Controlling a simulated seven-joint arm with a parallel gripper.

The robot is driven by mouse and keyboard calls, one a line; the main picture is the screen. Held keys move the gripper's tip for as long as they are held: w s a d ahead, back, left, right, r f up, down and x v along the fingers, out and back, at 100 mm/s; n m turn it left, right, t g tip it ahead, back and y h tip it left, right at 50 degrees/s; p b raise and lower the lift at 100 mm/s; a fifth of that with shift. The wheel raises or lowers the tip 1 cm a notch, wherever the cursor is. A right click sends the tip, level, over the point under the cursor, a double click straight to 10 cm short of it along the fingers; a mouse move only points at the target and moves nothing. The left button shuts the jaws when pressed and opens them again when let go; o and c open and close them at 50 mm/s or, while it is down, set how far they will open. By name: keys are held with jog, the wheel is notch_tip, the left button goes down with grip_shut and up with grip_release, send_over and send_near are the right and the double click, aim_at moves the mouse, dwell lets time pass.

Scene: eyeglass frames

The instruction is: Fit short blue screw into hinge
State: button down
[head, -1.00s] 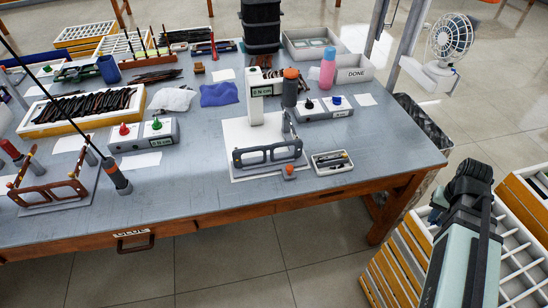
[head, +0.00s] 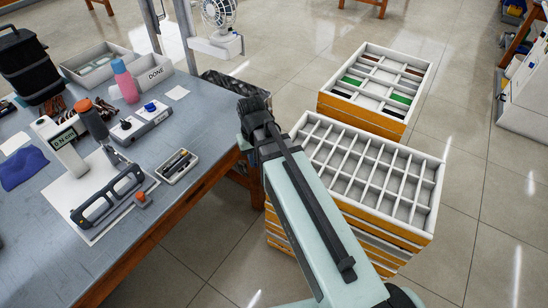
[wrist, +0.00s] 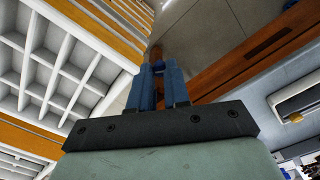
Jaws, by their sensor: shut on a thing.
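My gripper (head: 258,112) is off the table's right edge, over the floor in front of the divided crate. In the wrist view its blue fingers (wrist: 158,85) are shut on a small dark-blue thing (wrist: 159,68) at their tips. It looks like the short blue screw, but its shape is too small to make out. The dark eyeglass frame (head: 98,206) stands in a holder on a white mat (head: 84,234), left of my gripper and well apart from it. Its hinges are too small to make out.
A screwdriver (head: 93,122) with an orange end stands behind the frame. A dispenser (head: 144,123) with black and blue knobs and a small tray (head: 191,168) are near the table edge. A DONE bin (head: 160,76) is behind. Divided crates (head: 425,225) stand right of my arm.

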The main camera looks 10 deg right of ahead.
jog(key=a+r+n, duration=0.2)
jog(key=a+r, duration=0.3)
jog(key=a, duration=0.8)
jog(key=w+a+r+n, duration=0.1)
jog(key=a+r, duration=0.5)
jog(key=a, duration=0.6)
jog(key=w+a+r+n, duration=0.1)
jog(key=a+r+n, duration=0.2)
jog(key=a, duration=1)
notch_tip(320, 180, up, 4)
jog(key=shift+a+f+n, duration=0.25)
jog(key=shift+a+n, duration=0.1)
jog(key=shift+n, duration=0.05)
jog(key=shift+f, duration=0.15)
jog(key=shift+f, duration=3.3)
jog(key=shift+f, duration=0.75)
